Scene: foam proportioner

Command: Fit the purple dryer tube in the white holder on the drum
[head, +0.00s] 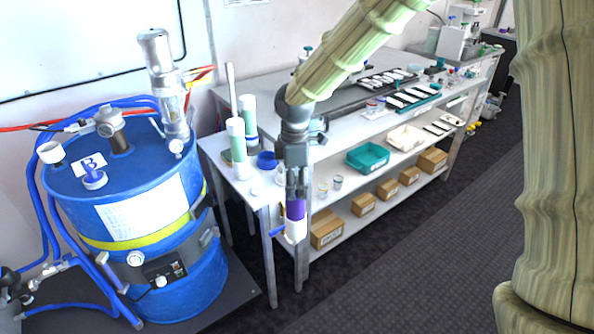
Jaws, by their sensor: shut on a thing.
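The dryer tube (295,210) has a purple upper part, a white lower part and a small blue stub at its left side. My gripper (297,192) points down and is shut on the tube's upper end, holding it upright in front of the bench's near corner. The blue drum (150,215) stands at the left with a yellow band and a "B" label. A white cup-like holder (50,152) sits at the left edge of the drum's top, well to the left of my gripper. The inside of the holder is hard to make out.
Blue hoses (40,205), a metal fitting (112,128) and a tall clear-and-metal column (165,85) crowd the drum top. Green-and-white tubes (237,145) and a blue cup (267,160) stand on the bench (228,180). The dark floor (420,240) at right is clear.

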